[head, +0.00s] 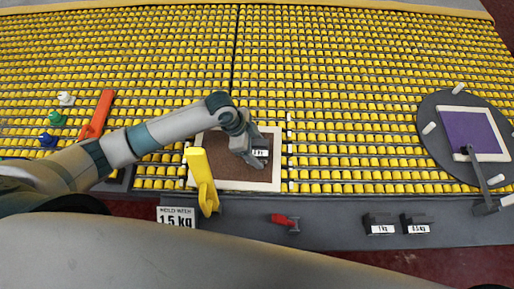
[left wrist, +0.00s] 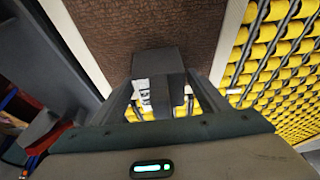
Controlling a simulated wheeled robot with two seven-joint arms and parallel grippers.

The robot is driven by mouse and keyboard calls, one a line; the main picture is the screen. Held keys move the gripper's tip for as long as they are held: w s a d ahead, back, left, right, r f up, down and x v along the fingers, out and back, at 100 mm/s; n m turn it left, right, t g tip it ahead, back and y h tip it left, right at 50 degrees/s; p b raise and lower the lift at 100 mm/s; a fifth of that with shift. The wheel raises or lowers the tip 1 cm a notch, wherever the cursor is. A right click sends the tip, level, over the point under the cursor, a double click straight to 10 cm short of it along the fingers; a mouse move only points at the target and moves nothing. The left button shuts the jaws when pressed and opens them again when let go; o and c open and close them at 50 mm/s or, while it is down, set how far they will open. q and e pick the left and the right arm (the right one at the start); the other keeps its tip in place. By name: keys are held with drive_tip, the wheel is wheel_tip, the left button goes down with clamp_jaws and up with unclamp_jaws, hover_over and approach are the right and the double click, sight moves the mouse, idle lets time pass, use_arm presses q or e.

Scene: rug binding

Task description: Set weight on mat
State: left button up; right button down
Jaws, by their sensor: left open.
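A dark block weight with a white label (head: 260,153) is at the brown mat (head: 235,172), which has a white border. In the left wrist view the weight (left wrist: 158,64) is between the fingers of my left gripper (left wrist: 160,88), over the brown mat surface (left wrist: 140,25). My left gripper (head: 248,152) is open around the weight. I cannot tell whether the fingers touch it. The gripper hides part of the weight and mat in the head view. My right gripper is not in view.
Two dark weights, marked 1 kg (head: 378,219) and 0.5 kg (head: 415,219), stand on the grey front ledge. A sign reading 1.5 kg (head: 176,217), a yellow upright piece (head: 201,178) and a red-handled item (head: 284,220) are near. Yellow rollers (head: 340,100) surround the mat.

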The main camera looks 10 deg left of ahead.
use_arm(q)
drive_tip(key=shift+r, duration=0.15)
drive_tip(key=b+v, duration=0.3)
drive_tip(key=v, duration=0.9)
idle(0.4)
